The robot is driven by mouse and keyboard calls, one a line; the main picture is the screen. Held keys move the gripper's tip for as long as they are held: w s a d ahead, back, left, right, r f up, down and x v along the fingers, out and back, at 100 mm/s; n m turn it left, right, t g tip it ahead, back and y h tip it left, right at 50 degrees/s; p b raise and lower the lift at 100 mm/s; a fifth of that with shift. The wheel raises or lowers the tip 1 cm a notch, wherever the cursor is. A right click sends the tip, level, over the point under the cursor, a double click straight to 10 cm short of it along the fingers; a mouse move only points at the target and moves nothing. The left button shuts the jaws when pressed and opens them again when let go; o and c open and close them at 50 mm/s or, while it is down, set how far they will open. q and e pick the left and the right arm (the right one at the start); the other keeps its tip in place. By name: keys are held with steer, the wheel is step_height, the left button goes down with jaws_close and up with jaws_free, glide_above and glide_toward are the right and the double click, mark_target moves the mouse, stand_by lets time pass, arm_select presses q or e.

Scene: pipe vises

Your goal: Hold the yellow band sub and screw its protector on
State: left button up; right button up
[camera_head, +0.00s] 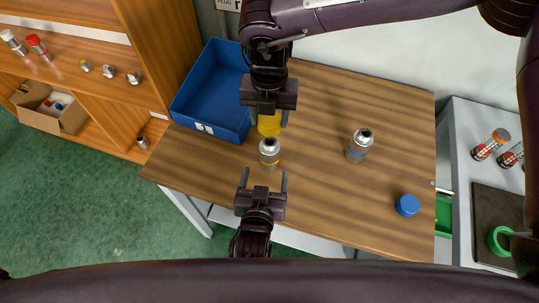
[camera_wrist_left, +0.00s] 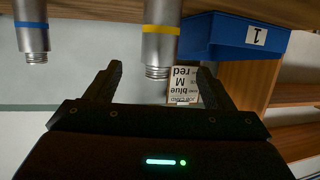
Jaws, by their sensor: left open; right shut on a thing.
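The yellow band sub (camera_head: 269,157) is a grey metal cylinder standing upright on the table. In the left wrist view, which looks upside down, the sub (camera_wrist_left: 160,45) shows its yellow band and bare threaded end. My left gripper (camera_head: 263,180) is open and empty, on the near side of the sub, its fingers pointing toward it. My right gripper (camera_head: 268,108) is shut on the yellow protector (camera_head: 270,124), which is partly hidden by the fingers. The protector appears beyond and apart from the sub's top in the head view; it is not visible in the left wrist view.
A blue-banded sub (camera_head: 358,147) stands to the right, and a blue protector (camera_head: 407,205) lies near the table's right front. A blue tray (camera_head: 208,85) is at the back left. Shelves (camera_head: 100,95) stand left; a grey side table (camera_head: 458,150) stands right.

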stand_by(0.3)
arm_select(q)
steer(key=x, duration=1.2)
steer(key=shift+c, duration=0.3)
steer(key=c, duration=1.4)
arm_select(e)
glide_above(270, 143)
steer(key=shift+w+a+f, duration=0.1)
steer(key=shift+f, duration=2.4)
steer(key=shift+f, duration=0.7)
steer(key=shift+c, duration=0.3)
arm_select(q)
steer(key=shift+r, duration=0.1)
arm_select(e)
steer(key=shift+f, duration=0.3)
steer(key=c, duration=0.3)
